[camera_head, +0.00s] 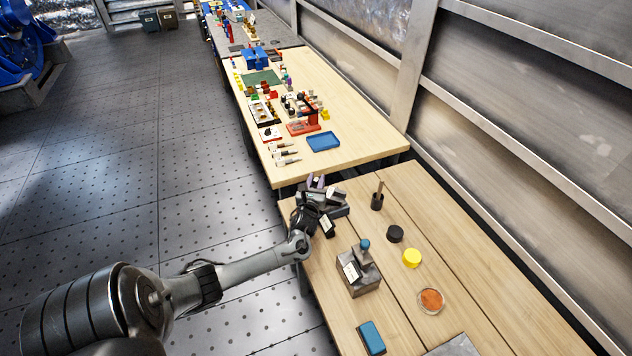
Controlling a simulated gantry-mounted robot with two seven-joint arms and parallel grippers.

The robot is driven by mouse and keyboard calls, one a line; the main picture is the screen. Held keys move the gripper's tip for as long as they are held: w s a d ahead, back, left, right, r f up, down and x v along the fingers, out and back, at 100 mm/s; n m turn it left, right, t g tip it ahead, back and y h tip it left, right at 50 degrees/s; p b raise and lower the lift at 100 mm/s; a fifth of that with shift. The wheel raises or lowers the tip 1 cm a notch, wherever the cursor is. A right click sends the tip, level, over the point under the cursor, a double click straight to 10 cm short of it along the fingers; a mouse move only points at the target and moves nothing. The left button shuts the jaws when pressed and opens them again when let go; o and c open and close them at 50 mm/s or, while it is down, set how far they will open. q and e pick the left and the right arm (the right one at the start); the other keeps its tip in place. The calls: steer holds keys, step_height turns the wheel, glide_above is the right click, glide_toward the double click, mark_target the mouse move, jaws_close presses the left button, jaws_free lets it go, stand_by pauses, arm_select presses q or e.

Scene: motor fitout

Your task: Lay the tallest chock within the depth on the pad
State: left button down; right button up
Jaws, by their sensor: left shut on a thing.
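My left gripper (317,184) is over the far left corner of the near wooden table, with its fingers pointing away. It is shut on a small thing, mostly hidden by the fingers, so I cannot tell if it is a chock. A grey metal block (359,284) with a white label and a blue-topped knob stands on the near table, nearer than the gripper. A blue block (371,338) lies in front of it. A grey flat plate (455,347), cut by the bottom edge, may be the pad. I cannot single out the tallest chock. My right gripper is not in view.
A black holder with an upright handle (377,201), a black disc (395,234), a yellow disc (411,258) and a dish of orange grains (431,300) stand along the near table. The farther table holds a blue tray (323,142) and many small parts. The near table's right side is clear.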

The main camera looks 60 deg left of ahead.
arm_select(q)
steer(key=shift+f, duration=0.3)
